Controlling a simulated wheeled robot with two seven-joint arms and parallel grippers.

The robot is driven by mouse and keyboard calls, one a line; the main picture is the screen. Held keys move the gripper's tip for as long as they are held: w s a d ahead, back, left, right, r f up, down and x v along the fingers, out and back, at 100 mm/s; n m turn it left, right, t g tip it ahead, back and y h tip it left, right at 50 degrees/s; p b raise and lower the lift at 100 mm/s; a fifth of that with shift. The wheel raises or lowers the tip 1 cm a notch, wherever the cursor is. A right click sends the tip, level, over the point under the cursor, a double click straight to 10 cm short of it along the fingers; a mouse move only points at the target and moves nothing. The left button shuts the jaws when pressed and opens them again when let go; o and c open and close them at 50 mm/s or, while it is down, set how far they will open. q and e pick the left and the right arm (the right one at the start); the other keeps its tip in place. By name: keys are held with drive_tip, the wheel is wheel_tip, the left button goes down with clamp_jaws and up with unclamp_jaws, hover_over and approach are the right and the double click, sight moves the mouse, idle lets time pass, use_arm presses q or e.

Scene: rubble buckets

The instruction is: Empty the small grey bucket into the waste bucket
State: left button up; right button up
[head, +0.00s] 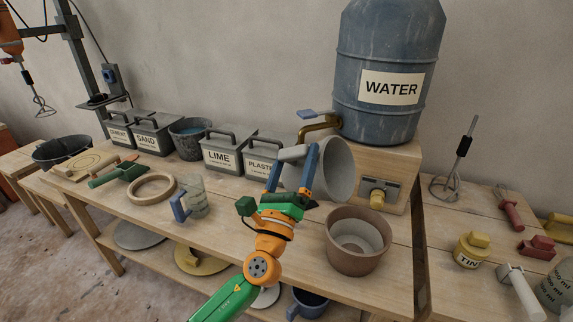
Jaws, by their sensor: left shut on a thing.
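My left gripper (293,158) is shut on the small grey bucket (337,168), with its blue fingers at a light grey handle-like part on the bucket's left. The bucket is held above the bench, tipped on its side, mouth toward the right. Its inside is only partly visible, and I cannot tell whether anything is in it. A brown bucket (343,256) stands upright on the bench, below and right of the held one, with a pale grey round inside. A dark bucket (62,152) stands far left. No label marks either as the waste bucket. My right gripper is out of view.
A blue water barrel (388,110) stands on a wooden box (395,165) behind the held bucket. Tins labelled lime (222,157) and plaster (264,168) line the back. A clear jug (193,197) and wooden ring (151,189) sit left. A tin pot (471,250) stands right.

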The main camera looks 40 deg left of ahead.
use_arm(q)
drive_tip(key=shift+w+d+f+m+t+h+b, duration=0.1)
drive_tip(key=shift+d+f+m+t+h+b, duration=0.1)
drive_tip(key=shift+d+m+h, duration=0.3)
drive_tip(key=shift+w+d+f+m+t+h+b, duration=0.1)
drive_tip(key=shift+d+f+m+t+h+b, duration=0.15)
drive_tip(key=shift+m, duration=0.45)
drive_tip(key=d+m+t+h, duration=0.1)
drive_tip(key=d+m+h, duration=0.6)
drive_tip(key=m, duration=0.4)
drive_tip(key=shift+f+h, duration=0.25)
drive_tip(key=shift+h, duration=0.1)
drive_tip(key=shift+w, duration=0.1)
